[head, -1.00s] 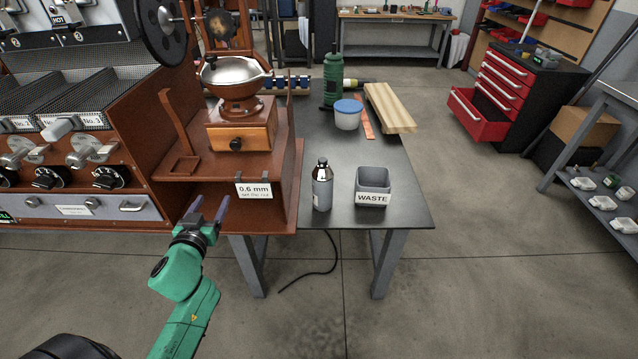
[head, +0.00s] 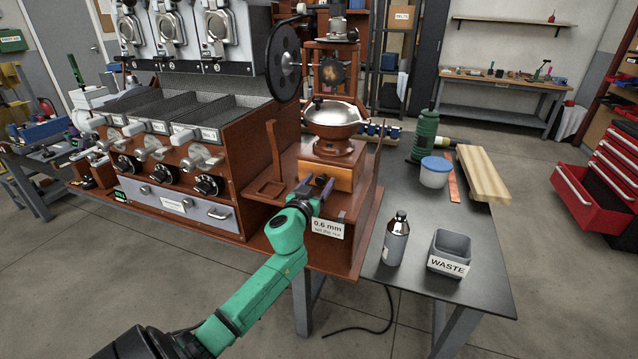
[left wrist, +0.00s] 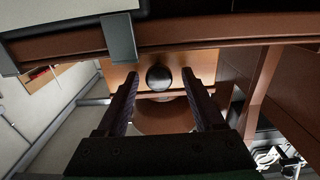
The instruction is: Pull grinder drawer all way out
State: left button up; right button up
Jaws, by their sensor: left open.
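The grinder (head: 335,120) has a silver bowl on top and a wooden drawer (head: 339,177) at its base. In the left wrist view the drawer front (left wrist: 122,76) carries a dark round knob (left wrist: 159,77). My left gripper (head: 318,184) is in front of the drawer, its two fingers apart. In the wrist view the left gripper (left wrist: 165,85) has the knob between its fingertips, a little beyond them, with no clear contact. In the head view the fingers hide the knob. My right gripper is not in view.
A "0.6 mm" label (head: 328,229) is on the housing below the drawer. A wooden bracket (head: 274,160) stands left of the grinder. A bottle (head: 396,238) and a WASTE bin (head: 449,254) stand on the dark table at right.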

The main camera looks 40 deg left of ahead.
pick_arm(q)
jog(key=shift+d, duration=0.1)
jog(key=shift+c, duration=0.3)
grip_shut()
dwell(1.0)
